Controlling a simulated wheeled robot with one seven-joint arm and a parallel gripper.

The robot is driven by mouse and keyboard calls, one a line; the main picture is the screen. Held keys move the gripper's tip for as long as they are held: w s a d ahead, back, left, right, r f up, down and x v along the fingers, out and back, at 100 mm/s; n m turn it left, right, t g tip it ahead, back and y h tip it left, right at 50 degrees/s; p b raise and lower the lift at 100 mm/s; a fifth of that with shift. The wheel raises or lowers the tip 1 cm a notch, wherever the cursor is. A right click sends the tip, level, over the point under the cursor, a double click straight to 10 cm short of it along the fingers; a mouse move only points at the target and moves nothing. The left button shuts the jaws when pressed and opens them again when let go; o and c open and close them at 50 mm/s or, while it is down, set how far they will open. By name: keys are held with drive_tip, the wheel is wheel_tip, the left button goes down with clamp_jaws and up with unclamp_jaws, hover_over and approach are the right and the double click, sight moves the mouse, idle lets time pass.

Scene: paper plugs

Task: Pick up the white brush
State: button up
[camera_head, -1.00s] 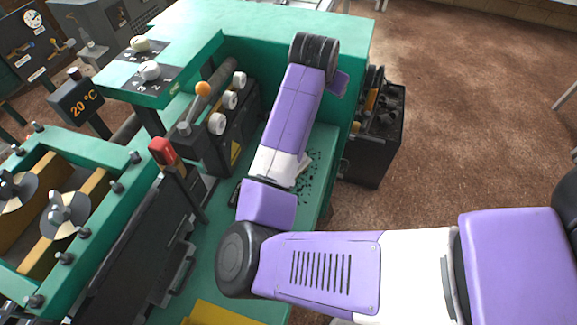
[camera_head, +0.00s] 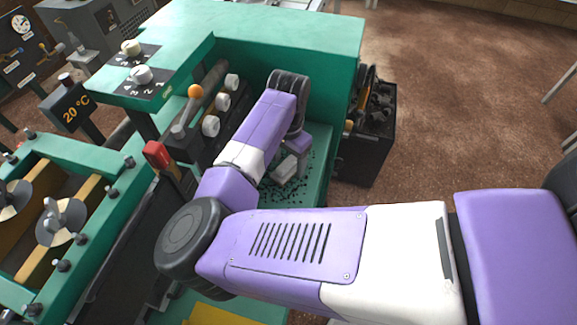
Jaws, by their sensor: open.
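A small whitish block (camera_head: 284,168), which seems to be the white brush, lies on the green machine bed (camera_head: 318,160) among black specks. My arm reaches over the machine and bends down at its black wrist joint. My gripper (camera_head: 300,168) is open, just right of the whitish block and very close to it. I cannot tell whether they touch. The fingertips are small and partly hidden, and my forearm covers the near part of the bed.
A green wall stands behind the bed. White knobs and an orange-balled lever (camera_head: 195,91) are left of my arm. A red-handled lever (camera_head: 157,154) is further left. A black bin (camera_head: 368,150) stands right of the machine, with open floor beyond.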

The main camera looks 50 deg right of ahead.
sight(289, 160)
drive_tip(key=shift+f, duration=0.55)
clamp_jaws()
drive_tip(key=shift+r, duration=0.1)
wheel_tip(289, 160, up, 20)
drive_tip(key=shift+b, duration=0.3)
